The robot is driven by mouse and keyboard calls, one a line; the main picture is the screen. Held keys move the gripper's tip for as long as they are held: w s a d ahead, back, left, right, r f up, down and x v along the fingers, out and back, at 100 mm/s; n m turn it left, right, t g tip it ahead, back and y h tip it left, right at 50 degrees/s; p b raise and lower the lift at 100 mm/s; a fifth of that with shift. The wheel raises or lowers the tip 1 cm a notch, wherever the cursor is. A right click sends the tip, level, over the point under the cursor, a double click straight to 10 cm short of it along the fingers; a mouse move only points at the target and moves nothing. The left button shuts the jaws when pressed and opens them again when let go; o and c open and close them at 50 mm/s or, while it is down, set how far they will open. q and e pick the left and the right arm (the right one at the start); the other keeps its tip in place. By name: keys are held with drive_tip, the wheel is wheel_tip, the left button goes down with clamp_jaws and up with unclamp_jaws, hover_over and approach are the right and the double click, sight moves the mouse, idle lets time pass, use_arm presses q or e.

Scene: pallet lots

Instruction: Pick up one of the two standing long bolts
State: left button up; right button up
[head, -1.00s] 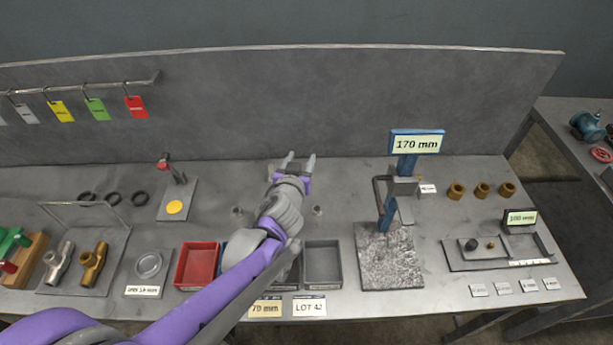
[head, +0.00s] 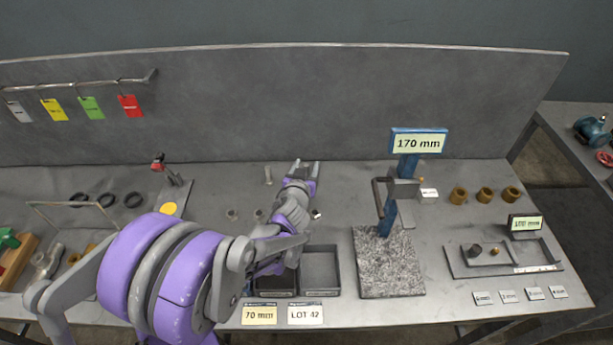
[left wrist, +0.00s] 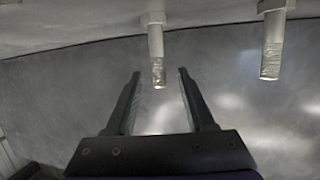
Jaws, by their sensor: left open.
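Two long grey bolts stand on the table, heads down and threaded ends up. In the left wrist view, which looks upside down, one bolt (left wrist: 156,45) lines up with the gap between my fingers, its threaded end appearing between the tips. The other bolt (left wrist: 272,45) is to the right, clear of the fingers. It also shows in the head view (head: 268,175), left of my gripper; the first bolt is hidden there by the gripper. My left gripper (head: 304,168) is open and empty, also seen in the wrist view (left wrist: 160,75). My right gripper is out of view.
Short grey pieces (head: 232,214) stand nearer the front, beside my left arm. A grey tray (head: 321,250) lies in front. A blue post gauge marked 170 mm (head: 405,170) stands to the right. The backboard (head: 350,105) rises behind.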

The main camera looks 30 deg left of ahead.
use_arm(q)
drive_tip(key=shift+w, duration=0.2)
clamp_jaws()
idle(0.4)
